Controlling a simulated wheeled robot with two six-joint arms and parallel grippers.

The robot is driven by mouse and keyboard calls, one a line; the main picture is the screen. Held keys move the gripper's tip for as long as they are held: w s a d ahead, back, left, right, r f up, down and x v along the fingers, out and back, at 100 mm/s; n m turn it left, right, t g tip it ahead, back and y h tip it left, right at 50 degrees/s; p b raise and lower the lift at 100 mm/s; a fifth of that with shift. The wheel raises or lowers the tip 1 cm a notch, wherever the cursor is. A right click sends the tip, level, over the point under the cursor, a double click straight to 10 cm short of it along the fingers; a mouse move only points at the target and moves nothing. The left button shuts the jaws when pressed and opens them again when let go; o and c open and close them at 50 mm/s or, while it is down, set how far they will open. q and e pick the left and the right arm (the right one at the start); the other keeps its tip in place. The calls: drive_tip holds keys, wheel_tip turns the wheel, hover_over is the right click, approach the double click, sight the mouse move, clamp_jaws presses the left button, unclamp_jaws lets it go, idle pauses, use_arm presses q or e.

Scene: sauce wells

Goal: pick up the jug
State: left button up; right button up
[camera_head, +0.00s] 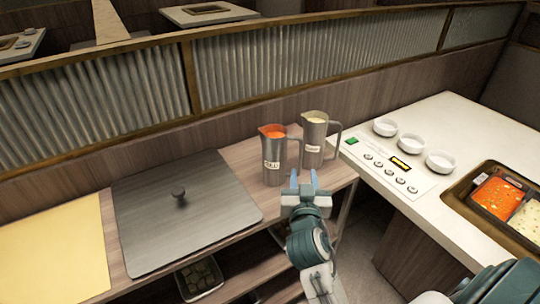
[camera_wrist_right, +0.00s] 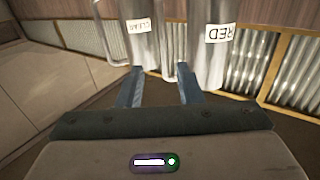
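Two metal jugs stand upright side by side on the wooden counter. The left jug (camera_head: 273,164) holds red sauce and its label seems to read RED in the right wrist view (camera_wrist_right: 208,60). The right jug (camera_head: 313,145) holds pale sauce and its label reads CLEAR in the right wrist view (camera_wrist_right: 142,45). Each handle points right in the head view. My right gripper (camera_head: 304,178) is open and empty, just in front of the jugs. Its parted fingers also show in the right wrist view (camera_wrist_right: 160,80). Whether a finger touches a jug cannot be told. My left gripper is not in view.
A grey lid with a knob (camera_head: 150,225) and a yellow board (camera_head: 55,255) lie left. A white counter (camera_head: 455,125) at right bears a button panel (camera_head: 391,166), three white bowls (camera_head: 441,161) and a sauce tray (camera_head: 468,205). A corrugated partition (camera_head: 300,62) stands behind the jugs.

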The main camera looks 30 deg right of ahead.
sight(301, 156)
drive_tip(key=p+x, duration=0.3)
drive_tip(key=x, duration=0.5)
drive_tip(key=shift+w, duration=0.3)
drive_tip(key=shift+w+d+f, duration=0.15)
drive_tip(key=shift+w+d, duration=0.05)
drive_tip(key=shift+w, duration=0.15)
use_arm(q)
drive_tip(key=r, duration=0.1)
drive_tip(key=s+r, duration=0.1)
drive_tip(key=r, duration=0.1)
use_arm(e)
drive_tip(key=shift+c, duration=0.2)
clamp_jaws()
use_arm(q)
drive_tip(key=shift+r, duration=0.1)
